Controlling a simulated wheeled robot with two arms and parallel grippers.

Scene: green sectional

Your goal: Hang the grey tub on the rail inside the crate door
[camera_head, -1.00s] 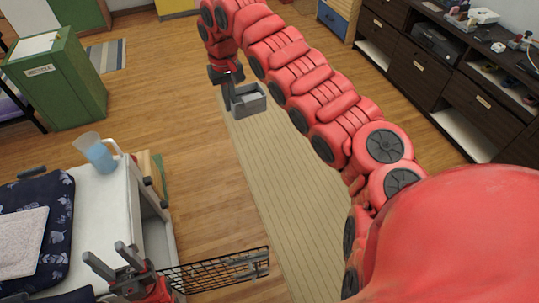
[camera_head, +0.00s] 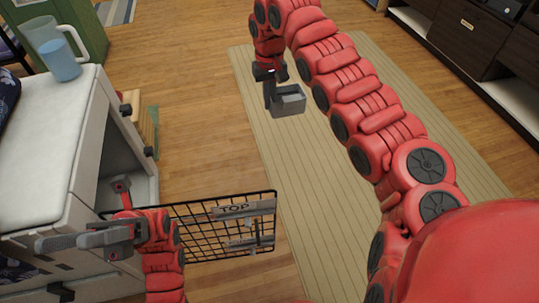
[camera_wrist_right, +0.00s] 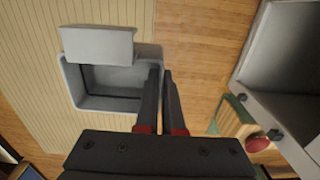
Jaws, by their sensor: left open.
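The grey tub (camera_head: 289,107) is in the air over the striped rug, held by my right gripper (camera_head: 269,88). In the right wrist view, the fingers (camera_wrist_right: 162,75) are close together at the right wall of the tub (camera_wrist_right: 74,92). A flat light flap (camera_wrist_right: 98,46) lies along the tub's far side. The crate door (camera_head: 195,232) is a black wire grid swung out from the white crate (camera_head: 85,165). It bears a "TOP" plate (camera_head: 236,208) and a grey rail (camera_head: 248,243) lower down. My left gripper (camera_head: 62,242) is open and empty, left of the door, by the crate.
A green box (camera_head: 92,35) is behind. Dark drawers (camera_head: 470,45) line the right. The rug (camera_head: 262,150) between tub and door is clear.

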